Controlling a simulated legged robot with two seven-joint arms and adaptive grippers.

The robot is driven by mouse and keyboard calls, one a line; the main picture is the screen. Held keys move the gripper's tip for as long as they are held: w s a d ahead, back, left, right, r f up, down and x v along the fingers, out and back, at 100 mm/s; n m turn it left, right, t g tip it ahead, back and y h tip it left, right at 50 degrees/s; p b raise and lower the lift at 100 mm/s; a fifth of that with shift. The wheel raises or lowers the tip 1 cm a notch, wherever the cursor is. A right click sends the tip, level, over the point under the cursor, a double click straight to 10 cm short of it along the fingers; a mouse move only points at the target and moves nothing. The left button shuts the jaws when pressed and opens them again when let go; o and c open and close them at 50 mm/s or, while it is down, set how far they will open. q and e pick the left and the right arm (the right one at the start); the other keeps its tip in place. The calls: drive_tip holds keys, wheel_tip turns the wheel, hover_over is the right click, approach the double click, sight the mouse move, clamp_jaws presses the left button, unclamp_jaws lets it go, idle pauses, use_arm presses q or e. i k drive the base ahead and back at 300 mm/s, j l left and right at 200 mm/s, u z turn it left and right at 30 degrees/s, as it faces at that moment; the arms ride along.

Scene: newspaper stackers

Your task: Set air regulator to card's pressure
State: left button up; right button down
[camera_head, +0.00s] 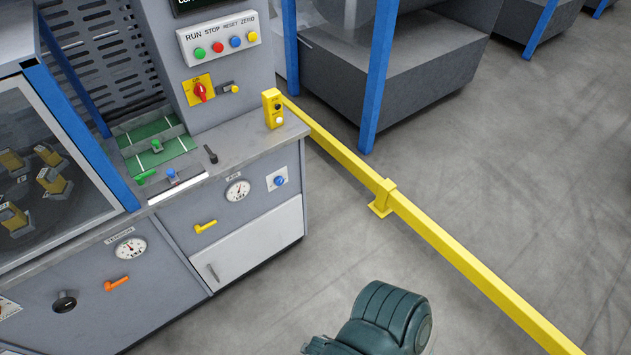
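A blue knob (280,181) sits on a small white plate on the grey cabinet front. To its left is a round white gauge (238,191) with a small label that seems to read AIR. Its needle and numbers are too small to read. I cannot make out a card with a pressure on it. A dark teal part of my own body shows at the bottom, well below and right of the knob, apart from the cabinet. Neither of my grippers can be made out.
A second gauge (130,248), an orange lever (117,284) and a black knob (65,301) are on the left panel. A yellow lever (205,227) is below the air gauge. A button panel (219,38) stands above.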

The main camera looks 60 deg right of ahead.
sight(279, 180)
drive_tip(key=z, duration=1.5)
